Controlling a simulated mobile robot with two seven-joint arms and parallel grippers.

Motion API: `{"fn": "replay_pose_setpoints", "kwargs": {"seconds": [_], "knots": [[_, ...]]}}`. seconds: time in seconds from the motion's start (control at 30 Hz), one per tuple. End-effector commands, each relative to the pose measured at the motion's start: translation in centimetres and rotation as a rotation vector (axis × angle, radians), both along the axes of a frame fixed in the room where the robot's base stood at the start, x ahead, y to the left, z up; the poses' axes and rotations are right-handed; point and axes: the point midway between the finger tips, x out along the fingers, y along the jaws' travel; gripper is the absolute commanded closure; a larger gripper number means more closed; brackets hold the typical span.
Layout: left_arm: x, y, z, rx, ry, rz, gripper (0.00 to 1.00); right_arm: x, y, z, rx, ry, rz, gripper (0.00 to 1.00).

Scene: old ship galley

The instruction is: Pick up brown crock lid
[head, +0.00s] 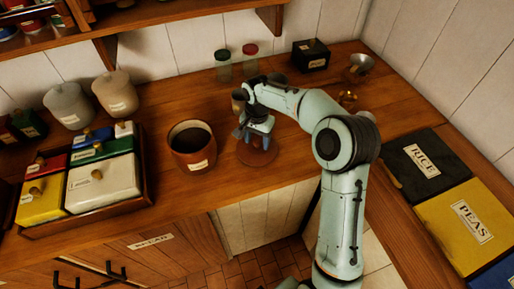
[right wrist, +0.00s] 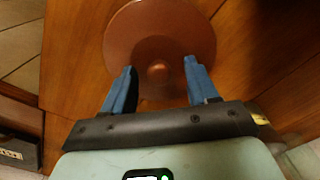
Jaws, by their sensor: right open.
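The brown crock lid (head: 258,156) is a round reddish-brown disc lying on the wooden counter, right of the open brown crock (head: 190,158). In the right wrist view the lid (right wrist: 160,22) fills the top middle, with its small round knob (right wrist: 157,68) near its lower part. My right gripper (head: 253,138) is above the lid, blue fingers pointing down. In the wrist view my right gripper (right wrist: 159,68) is open, one finger on each side of the knob. Whether the fingers touch the lid cannot be told. My left gripper is not in view.
A wooden tray (head: 150,185) of colored lidded boxes stands left of the crock. Two pale canisters (head: 115,95) stand behind it. RICE (head: 405,180) and PEAS (head: 450,215) bins are at right.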

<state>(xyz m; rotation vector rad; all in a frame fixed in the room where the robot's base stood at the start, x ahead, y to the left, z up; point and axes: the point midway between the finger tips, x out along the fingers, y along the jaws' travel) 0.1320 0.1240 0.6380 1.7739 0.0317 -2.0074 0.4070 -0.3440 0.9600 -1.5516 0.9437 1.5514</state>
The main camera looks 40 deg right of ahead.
Motion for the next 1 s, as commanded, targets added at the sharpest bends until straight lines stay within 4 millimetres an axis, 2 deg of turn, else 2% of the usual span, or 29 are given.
{"fn": "replay_pose_setpoints", "kwargs": {"seconds": [0.03, 0.07, 0.2, 0.23, 0.53, 0.67, 0.87, 1.0], "knots": [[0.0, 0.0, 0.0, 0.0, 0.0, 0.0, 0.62, 0.0, 0.0, 0.0, 0.0, 0.0, 0.0, 0.42], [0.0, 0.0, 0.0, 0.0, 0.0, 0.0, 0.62, 0.0, 0.0, 0.0, 0.0, 0.0, 0.0, 0.48], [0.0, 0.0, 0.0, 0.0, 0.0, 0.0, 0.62, 0.0, 0.0, 0.1, 0.0, 0.0, 0.0, 0.94], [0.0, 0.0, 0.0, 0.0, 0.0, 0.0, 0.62, 0.0, 0.0, 0.1, 0.0, 0.0, 0.001, 1.0], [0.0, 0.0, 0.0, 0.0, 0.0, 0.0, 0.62, 0.0, 0.0, 0.2, 0.0, -0.001, 0.001, 1.0], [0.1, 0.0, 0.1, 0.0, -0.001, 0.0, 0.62, 0.1, 0.0, 0.9, -0.001, -0.003, 0.001, 1.0], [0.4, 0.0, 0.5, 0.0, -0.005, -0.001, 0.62, 0.1, 0.0, 3.5, -0.002, -0.005, 0.002, 1.0], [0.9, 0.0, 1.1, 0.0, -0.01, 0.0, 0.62, 0.2, 0.0, 6.5, -0.001, -0.007, 0.0, 1.0]]}}
